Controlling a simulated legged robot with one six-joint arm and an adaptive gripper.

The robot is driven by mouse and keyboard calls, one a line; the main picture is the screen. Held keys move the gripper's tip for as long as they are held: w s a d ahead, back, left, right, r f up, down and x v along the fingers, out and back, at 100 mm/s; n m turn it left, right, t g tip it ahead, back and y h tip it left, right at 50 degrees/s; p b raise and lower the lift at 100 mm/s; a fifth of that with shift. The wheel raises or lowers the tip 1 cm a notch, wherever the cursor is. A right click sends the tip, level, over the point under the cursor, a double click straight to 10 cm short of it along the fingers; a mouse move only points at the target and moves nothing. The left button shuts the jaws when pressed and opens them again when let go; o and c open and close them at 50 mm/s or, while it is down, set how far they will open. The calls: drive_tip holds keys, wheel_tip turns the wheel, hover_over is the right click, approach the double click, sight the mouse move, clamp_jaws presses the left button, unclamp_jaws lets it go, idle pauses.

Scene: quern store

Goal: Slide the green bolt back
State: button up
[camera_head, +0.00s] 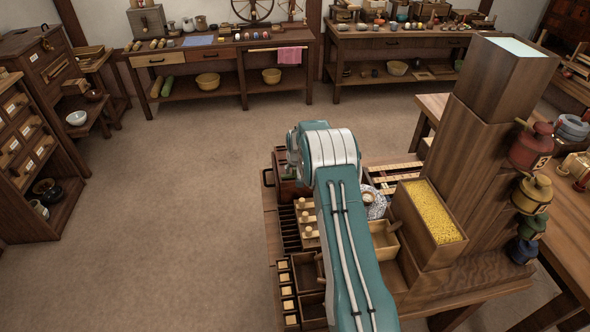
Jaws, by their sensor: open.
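I cannot make out for certain a green bolt in the head view. A dark green pot (532,226) and other coloured pots hang on the right side of the wooden column. My teal and white arm reaches over the work table, and its far end hides part of the table top. My gripper is not visible, so I cannot tell what it is near.
The work table (490,272) carries a tall wooden column (467,128), a box of yellow grain (432,212), open trays and a patterned bowl (374,203). Benches line the back wall. A drawer cabinet (22,150) stands at left. The floor (170,220) at left is clear.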

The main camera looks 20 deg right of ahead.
drive_tip(key=shift+a, duration=0.15)
clamp_jaws()
drive_tip(key=shift+s+d, duration=0.2)
drive_tip(key=shift+d, duration=0.55)
drive_tip(key=shift+s+d, duration=0.2)
drive_tip(key=shift+d, duration=0.5)
drive_tip(key=shift+s+d, duration=0.2)
drive_tip(key=shift+d, duration=0.55)
drive_tip(key=shift+c, duration=0.6)
unclamp_jaws()
drive_tip(key=shift+o, duration=0.6)
drive_tip(key=shift+d, duration=0.15)
